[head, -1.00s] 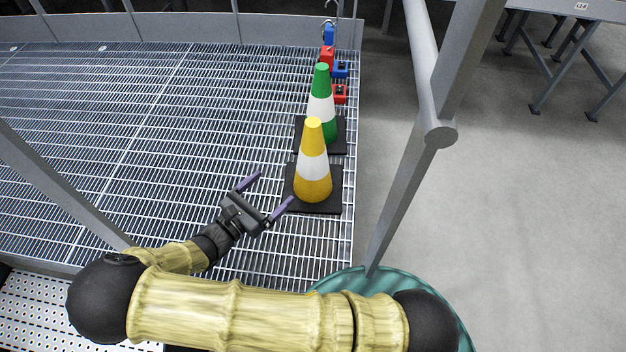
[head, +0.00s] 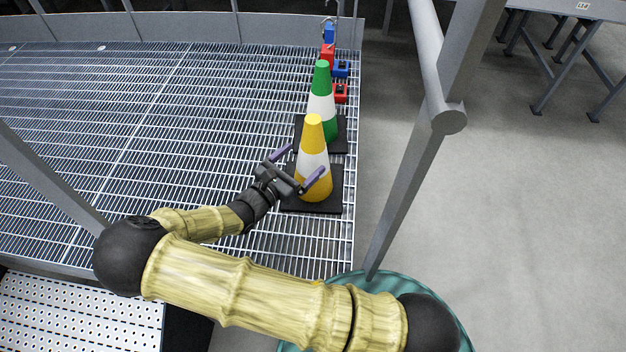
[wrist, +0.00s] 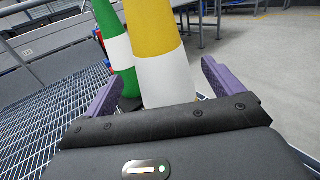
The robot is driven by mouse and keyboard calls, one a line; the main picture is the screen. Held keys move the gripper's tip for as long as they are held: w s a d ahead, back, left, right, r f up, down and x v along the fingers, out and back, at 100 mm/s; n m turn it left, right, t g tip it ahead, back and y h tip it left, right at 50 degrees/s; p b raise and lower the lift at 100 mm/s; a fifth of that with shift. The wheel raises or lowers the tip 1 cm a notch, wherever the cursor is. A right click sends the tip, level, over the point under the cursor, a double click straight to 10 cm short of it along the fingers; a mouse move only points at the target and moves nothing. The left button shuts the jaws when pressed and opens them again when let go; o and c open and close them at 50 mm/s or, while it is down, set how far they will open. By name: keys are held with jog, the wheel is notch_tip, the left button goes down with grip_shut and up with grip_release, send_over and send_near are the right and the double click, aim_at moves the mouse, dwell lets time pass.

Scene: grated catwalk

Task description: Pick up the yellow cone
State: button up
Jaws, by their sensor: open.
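The yellow cone (head: 313,190) has a white band and a black square base (head: 330,204). It stands upright on the grating near its right edge. My gripper (head: 303,162) is open, with its purple fingers on the near left side of the cone. In the wrist view the yellow cone (wrist: 165,78) shows between and ahead of the two fingers (wrist: 160,85), its white band facing me. I cannot tell whether a finger touches it. The cone's lower part is hidden there by my gripper body.
A green cone (head: 321,82) with a white band stands just behind the yellow one. Red (head: 340,93) and blue (head: 341,69) items sit farther back. A grey railing post (head: 410,190) rises at the right. Open grating (head: 120,130) lies to the left.

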aim_at(313, 151)
jog(key=shift+b+x, duration=0.8)
jog(key=shift+x, duration=1.8)
jog(key=c, duration=1.9)
notch_tip(313, 151, up, 18)
jog(key=p, duration=0.5)
